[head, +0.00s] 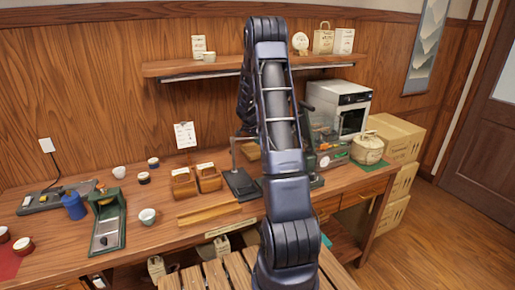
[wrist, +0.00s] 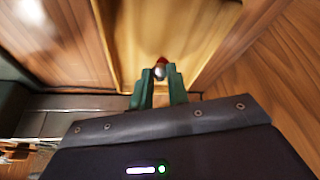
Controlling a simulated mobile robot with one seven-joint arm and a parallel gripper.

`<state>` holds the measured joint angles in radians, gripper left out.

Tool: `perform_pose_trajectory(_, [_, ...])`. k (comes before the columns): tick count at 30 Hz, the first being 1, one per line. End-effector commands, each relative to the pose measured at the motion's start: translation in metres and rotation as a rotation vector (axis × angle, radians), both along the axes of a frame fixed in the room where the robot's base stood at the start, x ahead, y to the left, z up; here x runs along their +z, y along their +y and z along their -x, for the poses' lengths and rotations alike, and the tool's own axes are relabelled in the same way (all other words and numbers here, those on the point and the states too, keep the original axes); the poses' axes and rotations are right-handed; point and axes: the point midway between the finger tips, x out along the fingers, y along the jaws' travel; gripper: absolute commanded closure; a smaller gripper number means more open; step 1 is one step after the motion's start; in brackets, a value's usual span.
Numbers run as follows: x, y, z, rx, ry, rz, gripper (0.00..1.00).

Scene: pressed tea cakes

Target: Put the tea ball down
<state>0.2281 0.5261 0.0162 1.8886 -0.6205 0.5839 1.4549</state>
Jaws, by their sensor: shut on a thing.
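In the wrist view my gripper (wrist: 159,87) has two green fingers closed on a small, round, silvery thing with a reddish part, which I take to be the tea ball (wrist: 160,72). It shows at the fingertips, in front of a blurred yellow-brown wooden surface. I cannot tell how far it is from that surface. In the head view my dark arm stands in the middle and hides the gripper and the ball.
The wooden counter (head: 180,260) carries a green scale-like device (head: 106,229), a blue canister (head: 74,206), small cups (head: 147,216), wooden boxes (head: 184,183) and a wooden tray (head: 208,212). A white machine (head: 342,105) stands behind on the right. Cardboard boxes (head: 392,138) are stacked beyond the counter's right end.

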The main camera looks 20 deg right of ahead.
Motion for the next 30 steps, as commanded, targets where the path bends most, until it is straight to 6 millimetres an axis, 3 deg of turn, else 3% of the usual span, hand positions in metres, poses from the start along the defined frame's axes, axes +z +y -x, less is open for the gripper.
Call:
perform_pose_trajectory(12, [-0.039, 0.001, 0.0, 0.003, 0.001, 0.0, 1.0])
perform_pose_trajectory(23, [-0.043, 0.0, 0.0, 0.002, 0.001, 0.0, 1.0])
perform_pose_trajectory(24, [-0.043, 0.0, 0.0, 0.001, 0.0, 0.0, 0.81])
perform_pose_trajectory(27, [-0.043, 0.0, 0.0, 0.001, 0.0, 0.0, 0.62])
perform_pose_trajectory(30, [-0.043, 0.0, 0.0, 0.001, 0.0, 0.0, 0.61])
